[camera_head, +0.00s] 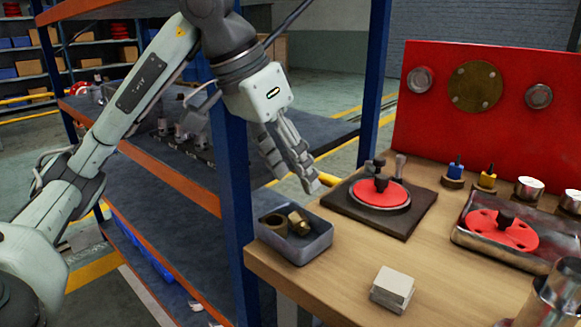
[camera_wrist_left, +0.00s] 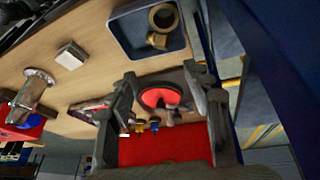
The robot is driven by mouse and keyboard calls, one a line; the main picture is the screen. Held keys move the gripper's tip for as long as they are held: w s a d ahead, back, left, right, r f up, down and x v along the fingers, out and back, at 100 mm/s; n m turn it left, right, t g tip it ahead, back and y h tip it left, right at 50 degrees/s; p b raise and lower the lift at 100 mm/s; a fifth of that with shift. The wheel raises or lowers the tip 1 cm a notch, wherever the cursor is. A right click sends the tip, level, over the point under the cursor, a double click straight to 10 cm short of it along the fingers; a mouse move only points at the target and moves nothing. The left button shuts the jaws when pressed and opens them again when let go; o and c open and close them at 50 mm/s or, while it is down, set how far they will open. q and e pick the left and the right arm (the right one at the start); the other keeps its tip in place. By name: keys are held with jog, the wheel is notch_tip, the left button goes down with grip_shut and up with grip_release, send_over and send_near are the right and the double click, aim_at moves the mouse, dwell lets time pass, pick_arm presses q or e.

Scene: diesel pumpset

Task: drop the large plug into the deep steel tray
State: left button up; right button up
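A grey metal tray (camera_head: 318,243), which looks like the deep steel tray, stands at the left front corner of the wooden bench. Inside lie a brass ring (camera_head: 273,222) and a brass plug-like piece (camera_head: 299,222), perhaps the large plug. In the left wrist view the tray (camera_wrist_left: 128,40) holds the same ring (camera_wrist_left: 163,18) and brass piece (camera_wrist_left: 157,40). My left gripper (camera_head: 308,183) is above and behind the tray, apart from it. Its fingers (camera_wrist_left: 168,88) are spread with nothing between them. My right gripper is not in view.
A red round plate (camera_head: 380,193) sits on a dark board behind the tray. A shallow tray (camera_head: 475,240) with another red disc is at right. A pale block (camera_head: 393,288) lies in front. A blue rack post (camera_head: 233,190) stands close left of the tray.

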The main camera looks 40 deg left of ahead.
pick_arm(q)
jog(key=v, duration=1.2)
dwell(0.3)
dwell(0.3)
